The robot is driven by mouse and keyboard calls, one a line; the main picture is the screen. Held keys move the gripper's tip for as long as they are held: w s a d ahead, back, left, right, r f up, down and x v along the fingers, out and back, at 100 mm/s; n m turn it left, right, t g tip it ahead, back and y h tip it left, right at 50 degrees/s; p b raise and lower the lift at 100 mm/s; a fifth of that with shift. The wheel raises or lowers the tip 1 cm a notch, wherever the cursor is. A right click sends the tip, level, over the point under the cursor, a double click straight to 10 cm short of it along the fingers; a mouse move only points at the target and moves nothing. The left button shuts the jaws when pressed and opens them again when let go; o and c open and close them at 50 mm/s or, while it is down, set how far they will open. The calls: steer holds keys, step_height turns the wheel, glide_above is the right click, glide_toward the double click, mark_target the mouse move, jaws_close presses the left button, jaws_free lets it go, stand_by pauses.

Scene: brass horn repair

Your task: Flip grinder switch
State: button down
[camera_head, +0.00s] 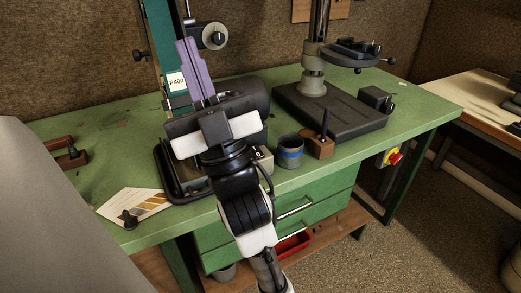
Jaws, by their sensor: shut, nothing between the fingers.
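The belt grinder stands on the green bench, with a teal upright plate (157,35) bearing a "P400" label and a purple belt (196,70). My gripper (215,128) is in front of the grinder's lower part and covers much of it. The gripper is seen from behind, shut and empty; its fingertips are hard to make out. A small grey box with a dark mark (263,160) shows just right of my wrist at the grinder's base. It may carry the switch, but its face is partly hidden, so I cannot tell the switch position or any contact.
Beyond is a drill press base (330,115). A red and yellow button (394,157) is below the bench edge. A card (133,203) lies front left.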

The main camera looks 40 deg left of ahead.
steer(key=w+a+f+m+t+h, duration=0.2)
steer(key=w+f+m+t+h, duration=0.55)
steer(key=w, duration=0.25)
steer(key=w+d+f+g+h+b, duration=0.1)
steer(key=w+d+f+g+h, duration=0.1)
steer(key=f, duration=0.7)
steer(key=w+d+f+g+h+b, duration=0.1)
steer(key=w+d+f+g+h, duration=0.1)
steer(key=w+f+h, duration=0.3)
step_height(320, 180, down, 4)
steer(key=shift+w+d+f+g, duration=0.1)
steer(key=shift+w+d+g, duration=0.1)
steer(key=shift+w+g, duration=0.3)
steer(key=shift+a, duration=0.1)
steer(key=p, duration=0.3)
glide_above(260, 155)
steer(key=shift+s+d, duration=0.15)
steer(key=shift+d, duration=0.1)
step_height(260, 155, down, 3)
steer(key=shift+a+r+m, duration=0.1)
steer(key=shift+m, duration=0.15)
steer(key=shift+a+f, duration=0.1)
steer(key=shift+f, duration=0.65)
